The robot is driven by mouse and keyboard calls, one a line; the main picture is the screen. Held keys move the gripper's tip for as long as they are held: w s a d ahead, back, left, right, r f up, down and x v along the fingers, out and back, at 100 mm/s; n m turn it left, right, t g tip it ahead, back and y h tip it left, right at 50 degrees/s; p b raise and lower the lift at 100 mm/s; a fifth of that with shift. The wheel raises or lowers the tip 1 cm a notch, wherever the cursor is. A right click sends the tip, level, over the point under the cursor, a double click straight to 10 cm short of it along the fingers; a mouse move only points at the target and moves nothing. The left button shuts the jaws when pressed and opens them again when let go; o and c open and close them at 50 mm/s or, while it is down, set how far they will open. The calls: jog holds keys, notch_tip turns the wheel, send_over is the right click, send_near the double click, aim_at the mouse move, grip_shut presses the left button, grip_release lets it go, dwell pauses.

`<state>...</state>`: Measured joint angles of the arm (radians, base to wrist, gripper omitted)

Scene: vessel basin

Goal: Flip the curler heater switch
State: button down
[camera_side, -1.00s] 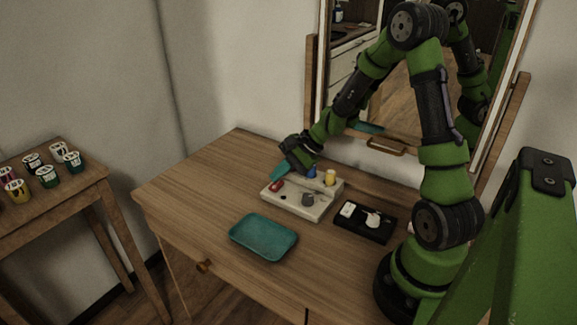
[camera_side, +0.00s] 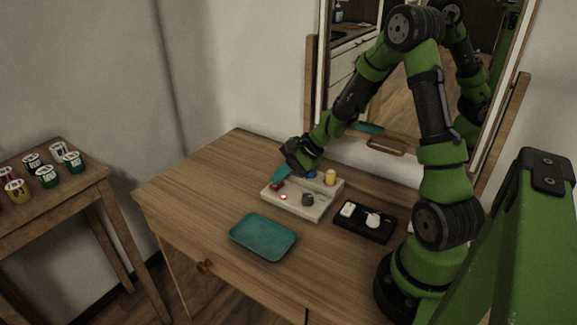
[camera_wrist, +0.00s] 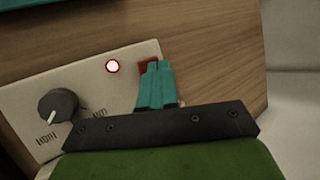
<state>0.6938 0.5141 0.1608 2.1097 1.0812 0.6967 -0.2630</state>
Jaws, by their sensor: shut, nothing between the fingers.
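The curler heater is a cream box (camera_side: 318,215) on the wooden table; its pale panel (camera_wrist: 25,90) fills the left of the wrist view. Its red switch (camera_side: 276,186) is at the panel's left end in the side view and shows partly behind my fingertips in the wrist view (camera_wrist: 146,63). A round indicator (camera_side: 283,197) glows white with a red rim, also in the wrist view (camera_wrist: 112,66). My gripper (camera_side: 279,176), with teal fingers, is shut and empty, its tips at the switch. Contact and the switch's exact tilt are hard to tell.
A grey dial (camera_side: 308,200) is on the heater, with a yellow curler (camera_side: 330,177) and a blue one (camera_side: 312,174) behind. A teal tray (camera_side: 263,238) and a black tray (camera_side: 352,226) lie nearby. A mirror stands behind.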

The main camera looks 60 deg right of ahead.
aim_at(278, 186)
jog(key=shift+a, duration=0.2)
jog(key=shift+a+r, duration=0.1)
jog(key=shift+r, duration=0.4)
jog(key=shift+a+r, duration=0.15)
jog(key=shift+r, duration=1.1)
jog(key=shift+a+r, duration=0.15)
jog(key=shift+r, duration=1.1)
